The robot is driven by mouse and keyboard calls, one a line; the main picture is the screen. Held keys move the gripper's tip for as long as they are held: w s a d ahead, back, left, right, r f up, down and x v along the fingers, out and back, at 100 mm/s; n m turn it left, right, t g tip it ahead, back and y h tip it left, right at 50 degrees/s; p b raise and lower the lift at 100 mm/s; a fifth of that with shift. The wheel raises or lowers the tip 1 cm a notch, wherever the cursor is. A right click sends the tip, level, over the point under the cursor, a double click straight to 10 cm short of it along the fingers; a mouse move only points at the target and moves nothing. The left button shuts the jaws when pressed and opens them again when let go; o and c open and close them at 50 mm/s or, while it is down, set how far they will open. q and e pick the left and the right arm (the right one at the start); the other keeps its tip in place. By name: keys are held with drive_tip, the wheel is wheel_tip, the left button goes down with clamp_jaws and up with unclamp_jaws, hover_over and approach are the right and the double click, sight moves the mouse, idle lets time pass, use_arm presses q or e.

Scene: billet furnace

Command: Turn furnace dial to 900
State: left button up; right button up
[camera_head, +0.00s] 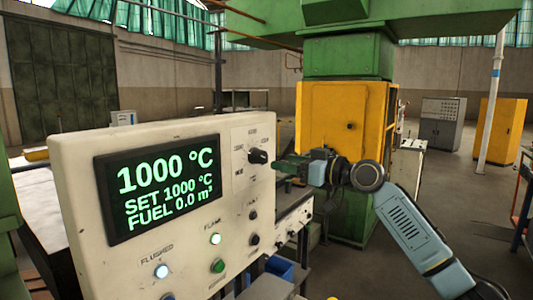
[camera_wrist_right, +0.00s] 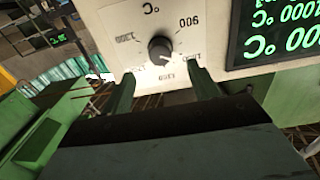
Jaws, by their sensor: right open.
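The furnace dial (camera_head: 258,156) is a black knob on a white plate at the upper right of the cream control panel (camera_head: 82,180). The display (camera_head: 160,188) reads 1000 °C, SET 1000 °C and FUEL 0.0 m³. My right gripper (camera_head: 277,166) is just right of the dial, pointing at it. In the right wrist view, my right gripper (camera_wrist_right: 163,84) is open, its two green fingers apart, with nothing between them. The dial (camera_wrist_right: 160,49) shows there beyond the fingertips, apart from them. Its scale is upside down, with 900 readable. My left gripper is not in view.
Below the dial are smaller black knobs (camera_head: 254,240), a lit white lamp (camera_head: 215,239) and a green button (camera_head: 217,266). A yellow cabinet (camera_head: 330,118) and green column stand behind my right arm. Open floor lies at the right.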

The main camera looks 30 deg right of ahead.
sight(265, 158)
drive_tip(key=p+x, duration=0.2)
drive_tip(key=x, duration=0.5)
drive_tip(key=shift+w, duration=0.1)
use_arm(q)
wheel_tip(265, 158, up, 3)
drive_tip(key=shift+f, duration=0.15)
use_arm(e)
drive_tip(key=c, duration=1)
drive_tip(key=shift+o, duration=0.2)
drive_tip(key=shift+f+n+b, duration=0.2)
drive_tip(key=shift+n+b, duration=0.2)
drive_tip(key=shift+b, duration=0.45)
drive_tip(key=n+b, duration=0.3)
drive_tip(key=b, duration=0.2)
drive_tip(key=shift+n, duration=0.4)
drive_tip(key=n+b, duration=0.2)
drive_tip(key=n, duration=0.1)
drive_tip(key=shift+n, duration=0.3)
use_arm(q)
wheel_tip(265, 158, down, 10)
drive_tip(key=b, duration=0.1)
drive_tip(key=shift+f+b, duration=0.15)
drive_tip(key=shift+b, duration=0.15)
use_arm(e)
drive_tip(key=shift+r+n, duration=0.15)
drive_tip(key=shift+n, duration=1.65)
